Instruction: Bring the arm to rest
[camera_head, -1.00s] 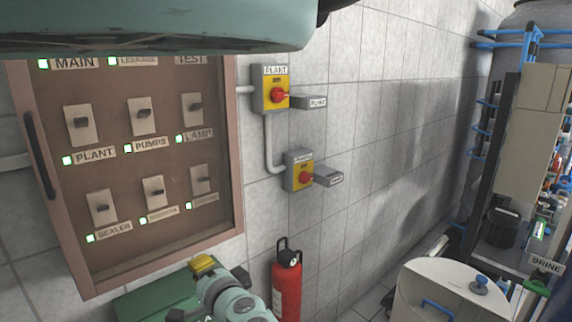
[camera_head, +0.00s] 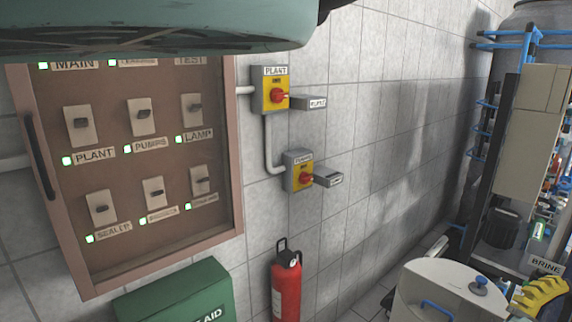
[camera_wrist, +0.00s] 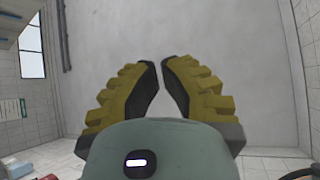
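My gripper (camera_wrist: 161,64) shows in the wrist view as two yellow ribbed fingers with dark inner pads. The fingers lean toward each other, with a narrow gap at the tips and a wider one lower down. Nothing is held between them, and a plain pale surface fills the view beyond. In the head view, a yellow part of my gripper (camera_head: 541,294) shows at the lower right edge, in front of the rack near the BRINE label. The rest of the gripper is out of that frame. A teal part of my arm crosses the top left.
A brown-framed switch panel (camera_head: 239,190) hangs on the tiled wall. Two yellow isolators, upper (camera_head: 270,92) and lower (camera_head: 299,172), have red knobs. A fire extinguisher (camera_head: 286,290), a green first-aid box (camera_head: 175,295) and a white tank (camera_head: 450,290) stand below. The rack (camera_head: 482,150) is right.

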